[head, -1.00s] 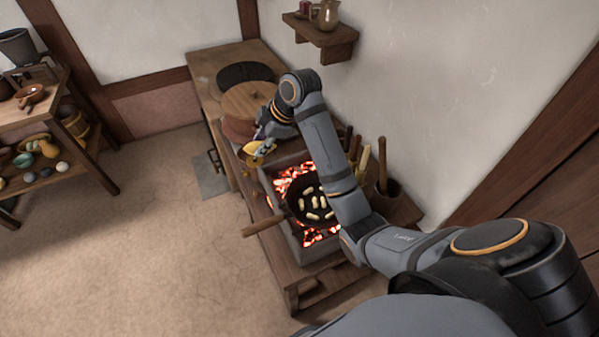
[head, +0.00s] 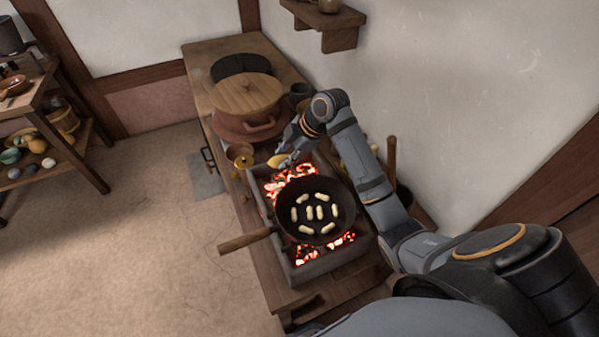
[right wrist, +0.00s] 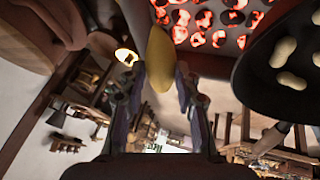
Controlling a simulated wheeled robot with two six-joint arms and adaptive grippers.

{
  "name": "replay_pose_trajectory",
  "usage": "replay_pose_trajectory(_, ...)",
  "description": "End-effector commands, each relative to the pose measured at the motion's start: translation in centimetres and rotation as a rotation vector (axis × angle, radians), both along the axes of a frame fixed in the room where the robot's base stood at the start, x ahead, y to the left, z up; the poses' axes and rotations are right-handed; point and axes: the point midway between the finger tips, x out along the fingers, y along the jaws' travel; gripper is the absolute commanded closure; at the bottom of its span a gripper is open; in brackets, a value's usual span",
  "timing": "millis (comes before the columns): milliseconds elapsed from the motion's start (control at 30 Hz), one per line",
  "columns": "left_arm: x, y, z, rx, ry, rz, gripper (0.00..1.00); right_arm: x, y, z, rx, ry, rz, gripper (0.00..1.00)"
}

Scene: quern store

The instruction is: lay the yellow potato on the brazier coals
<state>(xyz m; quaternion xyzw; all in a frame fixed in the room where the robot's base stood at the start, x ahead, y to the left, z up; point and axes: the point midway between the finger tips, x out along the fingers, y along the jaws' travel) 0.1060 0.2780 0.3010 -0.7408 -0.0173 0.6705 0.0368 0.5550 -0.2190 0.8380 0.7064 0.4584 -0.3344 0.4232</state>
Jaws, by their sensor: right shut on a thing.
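The yellow potato (head: 278,160) is held in my right gripper (head: 291,154), just above the back edge of the brazier (head: 258,193). In the right wrist view the potato (right wrist: 160,58) sits between the two fingertips (right wrist: 160,78), with the glowing coals (right wrist: 208,22) beyond it. The red coals (head: 291,181) show behind the pan and also in front of it. A dark pan (head: 338,222) with several pale pieces in it rests over the middle of the brazier. My left gripper is not in view.
The pan's wooden handle (head: 245,240) sticks out to the left. A small copper bowl (head: 240,151) and a lidded pot (head: 246,94) stand behind the brazier. A wall shelf (head: 326,22) is above.

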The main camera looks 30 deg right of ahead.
Motion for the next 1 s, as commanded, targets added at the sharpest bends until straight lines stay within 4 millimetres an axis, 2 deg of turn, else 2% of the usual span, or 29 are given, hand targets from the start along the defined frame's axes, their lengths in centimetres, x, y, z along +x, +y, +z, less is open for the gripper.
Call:
replay_pose_trajectory(33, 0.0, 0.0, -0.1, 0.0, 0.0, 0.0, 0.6, -0.2, -1.1, -1.4, -0.004, 0.007, -0.002, 1.0)
replay_pose_trajectory(100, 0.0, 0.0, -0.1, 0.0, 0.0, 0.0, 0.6, -0.3, -2.2, -2.8, -0.002, 0.004, -0.001, 1.0)
replay_pose_trajectory(233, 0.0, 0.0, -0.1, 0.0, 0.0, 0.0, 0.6, -0.4, -3.6, -4.4, 0.0, 0.001, -0.001, 1.0)
replay_pose_trajectory(500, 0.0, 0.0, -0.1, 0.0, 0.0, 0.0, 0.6, -0.5, -4.3, -5.3, 0.001, 0.0, 0.0, 1.0)
replay_pose_trajectory(567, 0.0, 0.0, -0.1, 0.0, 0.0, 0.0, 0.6, -0.6, -4.8, -6.0, -0.001, 0.002, -0.001, 1.0)
replay_pose_trajectory(733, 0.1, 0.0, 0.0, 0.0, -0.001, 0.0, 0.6, -0.6, -4.7, -8.8, 0.003, 0.001, -0.001, 1.0)
replay_pose_trajectory(1000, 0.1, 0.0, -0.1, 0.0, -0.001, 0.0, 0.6, -0.6, -4.7, -9.0, 0.0, -0.001, 0.001, 1.0)
